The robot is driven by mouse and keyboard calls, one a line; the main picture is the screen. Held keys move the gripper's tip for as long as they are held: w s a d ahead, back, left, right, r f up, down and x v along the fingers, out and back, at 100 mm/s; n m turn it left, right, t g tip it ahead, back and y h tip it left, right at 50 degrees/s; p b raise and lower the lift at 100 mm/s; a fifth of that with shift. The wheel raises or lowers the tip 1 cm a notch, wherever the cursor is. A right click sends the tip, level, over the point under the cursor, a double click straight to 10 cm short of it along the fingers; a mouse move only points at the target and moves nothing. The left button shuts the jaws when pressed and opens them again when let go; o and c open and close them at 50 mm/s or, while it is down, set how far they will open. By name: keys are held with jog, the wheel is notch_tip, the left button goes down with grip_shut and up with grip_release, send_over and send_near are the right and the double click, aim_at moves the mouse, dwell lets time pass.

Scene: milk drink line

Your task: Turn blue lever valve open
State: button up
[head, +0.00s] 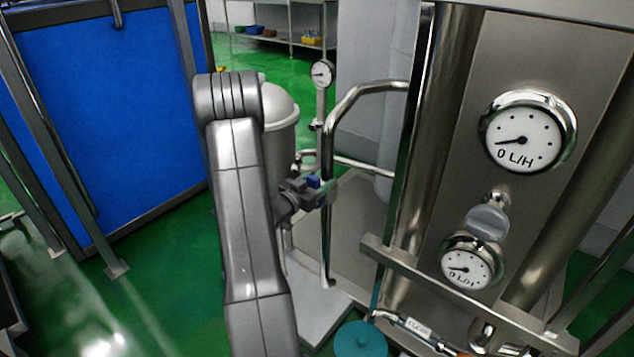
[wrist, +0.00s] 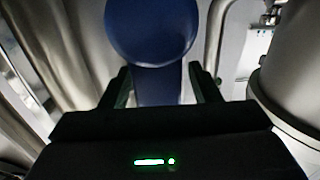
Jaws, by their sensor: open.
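The blue lever (wrist: 152,28) fills the upper middle of the wrist view, with a round blue head and a narrower blue part (wrist: 160,85) below it. My gripper (wrist: 165,80) is open, with one dark finger on each side of the narrower part and gaps visible beside it. I cannot tell how deep the lever sits between the fingers. In the head view my gripper (head: 322,190) is beside a vertical steel pipe, and a small patch of blue (head: 314,182) shows at it. Most of the valve is hidden there by the gripper and arm.
A bent steel pipe (head: 370,88) and a small gauge (head: 322,73) stand close to my gripper. A steel panel with two larger gauges (head: 522,138) is at the right. A teal round knob (head: 361,340) is at the bottom. Green floor (head: 165,290) is open at the left.

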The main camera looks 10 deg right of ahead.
jog(key=p+v, duration=0.1)
jog(key=v, duration=1.2)
jog(key=shift+s+a, duration=0.2)
jog(key=shift+a, duration=0.05)
jog(key=shift+d, duration=0.1)
jog(key=b+x, duration=0.1)
jog(key=x, duration=1.2)
jog(key=shift+w+d, duration=0.3)
jog(key=shift+s+a, duration=0.1)
